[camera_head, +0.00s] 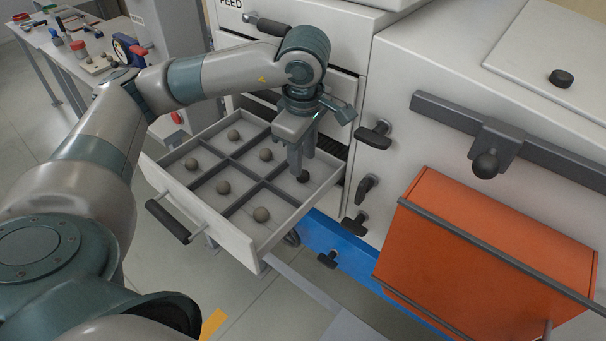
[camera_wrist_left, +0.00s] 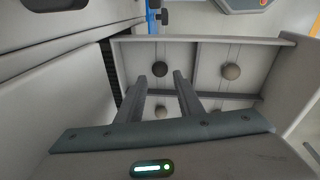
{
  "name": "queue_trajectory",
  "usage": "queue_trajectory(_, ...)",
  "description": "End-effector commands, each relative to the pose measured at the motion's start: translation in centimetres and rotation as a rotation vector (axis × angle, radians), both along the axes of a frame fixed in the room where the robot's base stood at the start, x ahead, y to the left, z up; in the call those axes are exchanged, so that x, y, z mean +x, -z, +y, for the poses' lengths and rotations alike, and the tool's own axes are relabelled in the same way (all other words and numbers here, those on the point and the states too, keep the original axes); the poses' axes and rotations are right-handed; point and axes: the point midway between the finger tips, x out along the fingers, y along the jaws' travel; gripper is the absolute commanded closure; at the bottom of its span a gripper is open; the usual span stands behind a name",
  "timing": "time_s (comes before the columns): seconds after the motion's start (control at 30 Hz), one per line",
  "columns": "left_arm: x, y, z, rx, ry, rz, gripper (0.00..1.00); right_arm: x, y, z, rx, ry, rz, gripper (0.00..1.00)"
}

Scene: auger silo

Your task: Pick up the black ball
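The black ball (camera_head: 303,176) lies in the compartment of the open drawer (camera_head: 154,174) nearest the cabinet at the right. In the left wrist view the black ball (camera_wrist_left: 159,69) shows just beyond my fingertips, roughly in line with the gap between them. My left gripper (camera_head: 301,160) points down over that compartment and partly overlaps the ball in the head view. In the left wrist view my left gripper (camera_wrist_left: 162,82) has its fingers apart with nothing between their tips. I cannot tell the exact height above the ball. My right gripper is not in view.
Several grey-brown balls, such as one (camera_head: 261,214) in front and one (camera_head: 265,154) behind, lie in other compartments. Low dividers separate them. The cabinet front (camera_head: 340,90) stands close behind the gripper. An orange box (camera_head: 480,260) is at the right.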

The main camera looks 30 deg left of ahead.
Motion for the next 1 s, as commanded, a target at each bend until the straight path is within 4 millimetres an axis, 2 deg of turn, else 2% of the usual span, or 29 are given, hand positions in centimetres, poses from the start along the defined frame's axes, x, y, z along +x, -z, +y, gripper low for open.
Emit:
queue_trajectory(0.3,0.3,2.7,0.3,0.002,-0.001,0.006,0.66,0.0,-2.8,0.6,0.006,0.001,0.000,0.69)
queue_trajectory(0.5,0.6,4.6,0.4,0.001,-0.001,0.003,0.66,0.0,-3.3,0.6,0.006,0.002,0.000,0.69)
queue_trajectory(0.97,0.7,4.8,0.4,0.001,0.000,0.001,0.66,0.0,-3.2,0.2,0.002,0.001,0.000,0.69)
queue_trajectory(1.0,0.7,4.8,0.4,0.001,0.000,0.001,0.69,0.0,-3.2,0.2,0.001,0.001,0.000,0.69)
